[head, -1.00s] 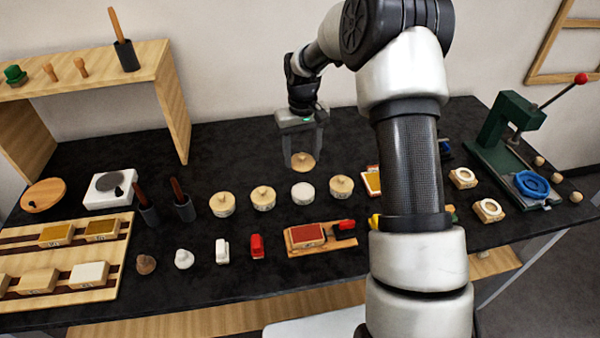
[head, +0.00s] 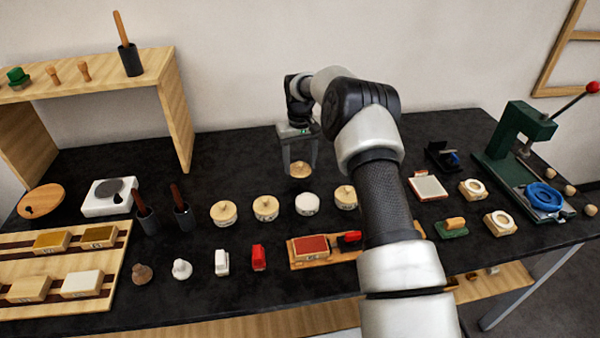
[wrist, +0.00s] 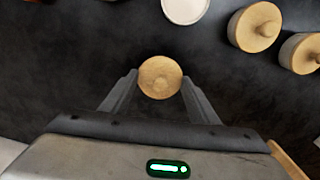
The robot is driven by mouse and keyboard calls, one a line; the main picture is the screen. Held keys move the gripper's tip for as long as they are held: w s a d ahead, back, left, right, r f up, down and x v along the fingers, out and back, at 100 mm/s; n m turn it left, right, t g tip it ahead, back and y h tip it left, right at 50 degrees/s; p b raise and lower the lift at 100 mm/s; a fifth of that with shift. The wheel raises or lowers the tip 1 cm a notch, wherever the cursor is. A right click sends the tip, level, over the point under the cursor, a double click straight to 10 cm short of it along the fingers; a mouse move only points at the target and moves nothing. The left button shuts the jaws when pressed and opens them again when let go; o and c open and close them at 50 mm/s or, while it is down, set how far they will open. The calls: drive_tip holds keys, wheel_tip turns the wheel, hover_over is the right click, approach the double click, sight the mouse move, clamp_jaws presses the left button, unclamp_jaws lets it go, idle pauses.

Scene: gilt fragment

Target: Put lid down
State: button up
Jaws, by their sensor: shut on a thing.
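My gripper (head: 300,164) is shut on a round wooden lid (head: 300,170), behind the row of round pots. In the wrist view the lid (wrist: 160,77) sits between the two fingertips. I cannot tell whether it touches the black table (head: 240,160) or hangs just above it. A round pot with a bare white top (head: 307,203) stands in front of the lid, apart from it. It shows at the top edge of the wrist view (wrist: 185,8).
Wooden-lidded pots stand on both sides: one (head: 265,208) to the left, another (head: 345,195) to the right. A white scale (head: 108,198) and dark holders (head: 183,215) stand further left. A green press (head: 520,150) stands right. Bare table surrounds the lid on its left.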

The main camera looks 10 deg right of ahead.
sight(300, 166)
drive_tip(key=shift+f, duration=1.95)
drive_tip(key=o, duration=1)
drive_tip(key=shift+r, duration=0.1)
